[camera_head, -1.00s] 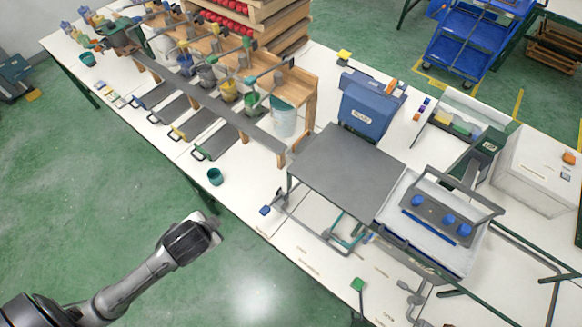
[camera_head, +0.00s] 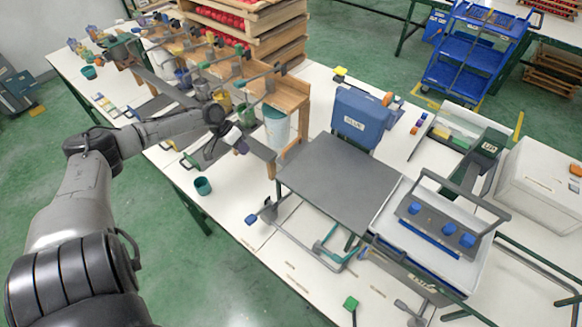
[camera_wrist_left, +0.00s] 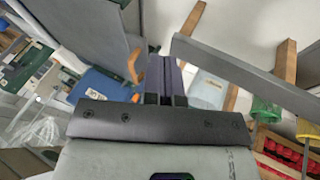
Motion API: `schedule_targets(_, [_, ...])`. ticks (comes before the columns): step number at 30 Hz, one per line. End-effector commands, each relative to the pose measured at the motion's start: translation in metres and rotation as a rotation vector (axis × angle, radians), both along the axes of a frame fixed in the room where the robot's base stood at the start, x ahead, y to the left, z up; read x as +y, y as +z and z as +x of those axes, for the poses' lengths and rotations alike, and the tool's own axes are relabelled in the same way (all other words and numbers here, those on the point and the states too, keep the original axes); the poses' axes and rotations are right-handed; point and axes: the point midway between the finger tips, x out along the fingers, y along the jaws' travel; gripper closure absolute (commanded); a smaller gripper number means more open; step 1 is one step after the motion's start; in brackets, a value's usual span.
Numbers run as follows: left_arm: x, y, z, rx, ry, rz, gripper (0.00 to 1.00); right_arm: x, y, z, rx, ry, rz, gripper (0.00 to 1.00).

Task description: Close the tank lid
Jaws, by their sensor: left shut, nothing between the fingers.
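I cannot tell for sure which container is the task's tank. A blue tank (camera_head: 362,118) with a white label stands behind the grey plate, its top looking closed. A translucent bucket (camera_head: 277,128) stands in the wooden rack; it also shows in the wrist view (camera_wrist_left: 207,88). My left gripper (camera_head: 241,146) is shut and empty, in front of the rack, left of the bucket in the head view. Its fingers (camera_wrist_left: 165,78) point toward the gap between the blue tank and the bucket in the wrist view. My right gripper is not in view.
A long grey bar (camera_head: 258,148) runs along the rack front; it crosses the wrist view at right (camera_wrist_left: 250,72). The grey plate (camera_head: 340,185) stands right of my gripper. A teal cup (camera_head: 203,186) stands near the front edge.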

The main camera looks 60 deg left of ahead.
Motion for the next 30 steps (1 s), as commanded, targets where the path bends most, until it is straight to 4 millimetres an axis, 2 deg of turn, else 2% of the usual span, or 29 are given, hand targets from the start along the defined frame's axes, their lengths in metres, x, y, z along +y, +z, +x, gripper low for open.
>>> schedule_targets(4, [-0.005,0.010,0.016,-0.109,0.026,-0.048,1.00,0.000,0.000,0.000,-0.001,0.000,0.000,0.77])
schedule_targets(11, [-0.005,0.003,0.024,-0.148,-0.005,-0.011,1.00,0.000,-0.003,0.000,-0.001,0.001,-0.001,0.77])
schedule_targets(17, [-0.014,-0.017,0.037,-0.149,-0.005,-0.014,1.00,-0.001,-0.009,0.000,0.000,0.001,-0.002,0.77])
schedule_targets(27, [-0.034,-0.062,0.064,-0.146,-0.005,-0.014,1.00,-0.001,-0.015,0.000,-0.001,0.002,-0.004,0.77])
schedule_targets(30, [-0.041,-0.069,0.072,-0.147,-0.009,-0.012,1.00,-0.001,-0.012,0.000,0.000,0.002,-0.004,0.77])
